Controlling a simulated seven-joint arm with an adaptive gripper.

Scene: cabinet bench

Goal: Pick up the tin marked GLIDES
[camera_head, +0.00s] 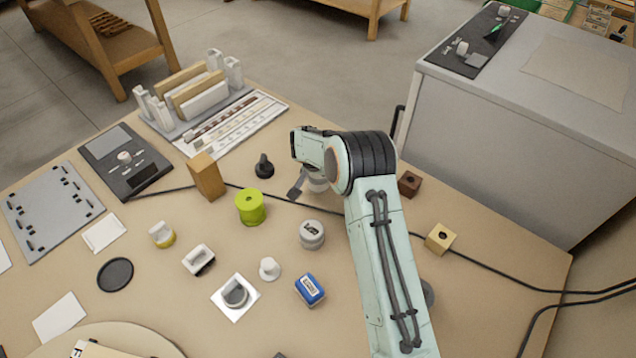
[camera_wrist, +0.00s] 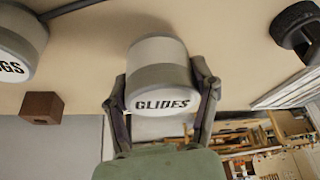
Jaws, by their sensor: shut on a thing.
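The tin marked GLIDES (camera_wrist: 160,62) is grey and white, and its lettered face is turned toward the wrist camera. My gripper (camera_wrist: 160,92) is shut on it, with one finger on each side. In the head view my gripper (camera_head: 305,188) is over the middle of the bench, and a pale part of the tin (camera_head: 318,184) shows beneath my wrist. Most of the tin is hidden there. I cannot tell whether it touches the bench top.
A similar grey tin (camera_head: 312,234) stands close in front; its lettering ends in GS in the wrist view (camera_wrist: 12,58). A black knob (camera_head: 264,167), green cylinder (camera_head: 250,207), wooden block (camera_head: 207,178) and dark brown cube (camera_head: 409,184) stand around. A black cable crosses the bench.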

